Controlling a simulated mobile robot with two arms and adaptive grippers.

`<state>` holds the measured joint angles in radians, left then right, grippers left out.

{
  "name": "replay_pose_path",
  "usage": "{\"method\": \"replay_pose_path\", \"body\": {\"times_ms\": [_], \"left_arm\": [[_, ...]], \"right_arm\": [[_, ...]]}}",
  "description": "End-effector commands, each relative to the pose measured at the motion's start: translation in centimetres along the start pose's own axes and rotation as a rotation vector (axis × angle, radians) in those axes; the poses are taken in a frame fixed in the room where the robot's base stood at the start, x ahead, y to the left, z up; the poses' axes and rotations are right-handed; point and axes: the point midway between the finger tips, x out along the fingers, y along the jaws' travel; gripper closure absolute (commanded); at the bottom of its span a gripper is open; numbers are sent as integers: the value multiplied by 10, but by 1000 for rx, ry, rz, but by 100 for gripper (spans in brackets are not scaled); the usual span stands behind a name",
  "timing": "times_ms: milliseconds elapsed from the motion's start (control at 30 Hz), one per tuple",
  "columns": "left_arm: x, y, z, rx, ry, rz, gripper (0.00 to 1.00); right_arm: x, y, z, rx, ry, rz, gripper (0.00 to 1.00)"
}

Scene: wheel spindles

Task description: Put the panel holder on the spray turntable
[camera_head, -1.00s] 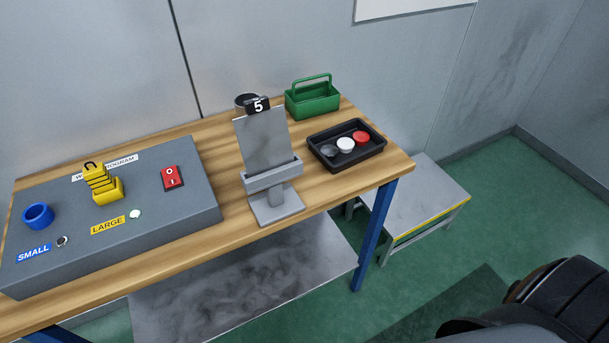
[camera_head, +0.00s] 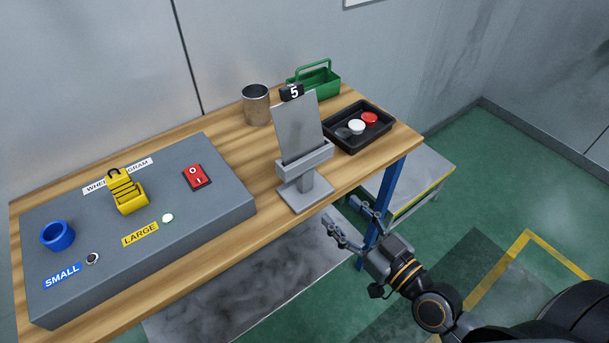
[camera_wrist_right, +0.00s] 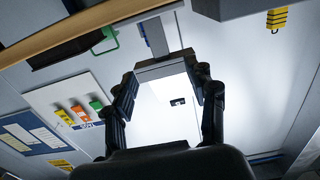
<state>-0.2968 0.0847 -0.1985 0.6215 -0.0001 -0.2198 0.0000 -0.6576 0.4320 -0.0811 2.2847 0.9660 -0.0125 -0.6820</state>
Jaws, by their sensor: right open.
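The panel holder (camera_head: 306,163) is a grey stand with a square foot, a post and a slotted block. In the right wrist view, the holder's block (camera_wrist_right: 160,68) appears between the open fingers (camera_wrist_right: 167,98), with the panel beyond. I see no spray turntable. My left gripper is out of view.
The wooden table (camera_head: 230,250) carries a grey control box (camera_head: 215,215), a metal cup (camera_head: 256,106), a green caddy (camera_head: 315,82) and a black tray (camera_head: 343,146) with discs. A blue table leg (camera_head: 388,200) and a low step (camera_head: 425,190) are near my right gripper.

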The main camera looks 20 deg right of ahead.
Motion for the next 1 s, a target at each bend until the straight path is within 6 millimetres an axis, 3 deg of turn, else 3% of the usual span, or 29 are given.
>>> {"method": "replay_pose_path", "body": {"times_ms": [133,267,500,767,1000], "left_arm": [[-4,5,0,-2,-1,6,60],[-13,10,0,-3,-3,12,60],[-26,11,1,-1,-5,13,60],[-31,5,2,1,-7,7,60],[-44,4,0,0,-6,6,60]], "right_arm": [[7,-2,-14,0,24,-4,43],[28,-2,-17,2,26,-4,43],[71,-2,-16,1,23,-4,43],[91,-2,-15,2,21,-6,43],[126,0,-18,3,22,-6,43]]}}
